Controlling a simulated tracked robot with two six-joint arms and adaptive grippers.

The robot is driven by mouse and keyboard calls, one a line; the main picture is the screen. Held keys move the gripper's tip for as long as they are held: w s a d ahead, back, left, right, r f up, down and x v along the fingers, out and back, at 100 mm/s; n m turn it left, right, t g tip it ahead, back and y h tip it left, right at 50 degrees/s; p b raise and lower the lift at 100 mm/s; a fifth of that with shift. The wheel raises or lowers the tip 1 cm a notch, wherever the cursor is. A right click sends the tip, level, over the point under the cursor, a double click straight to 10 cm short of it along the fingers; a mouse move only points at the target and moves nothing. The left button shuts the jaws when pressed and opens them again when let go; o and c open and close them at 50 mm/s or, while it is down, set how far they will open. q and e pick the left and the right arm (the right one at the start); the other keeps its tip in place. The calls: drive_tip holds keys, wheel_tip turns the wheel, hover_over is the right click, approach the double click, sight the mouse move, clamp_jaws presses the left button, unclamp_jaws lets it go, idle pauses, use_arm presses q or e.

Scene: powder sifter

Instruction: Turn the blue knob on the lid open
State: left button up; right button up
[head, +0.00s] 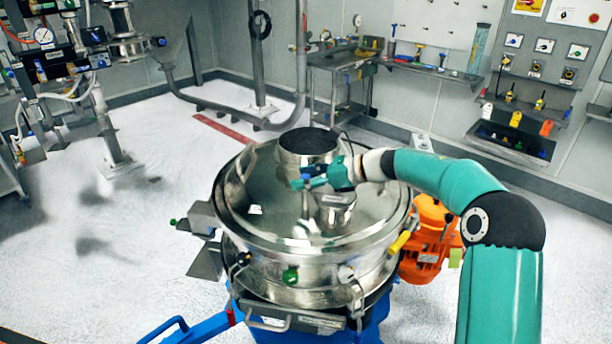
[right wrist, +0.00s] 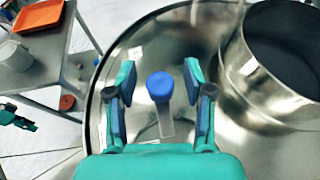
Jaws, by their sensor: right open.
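The blue knob (right wrist: 159,86) shows in the right wrist view, standing on a pale upright stem above the shiny metal lid (right wrist: 150,44). My right gripper (right wrist: 160,77) is open, with one finger on each side of the knob and a visible gap to both. In the head view my right gripper (head: 312,182) is above the lid (head: 250,185), in front of the round inlet. There I cannot tell the knob from the blue finger pads. A teal and dark part at the left edge of the right wrist view looks like my left gripper; its fingers are unclear.
The open metal inlet (head: 307,150) rises from the lid close to my right gripper. An orange motor (head: 424,240) sits at the sifter's right side. A grey table with an orange tray (right wrist: 38,14) shows in the right wrist view. Floor left of the sifter is clear.

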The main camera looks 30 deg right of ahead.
clamp_jaws()
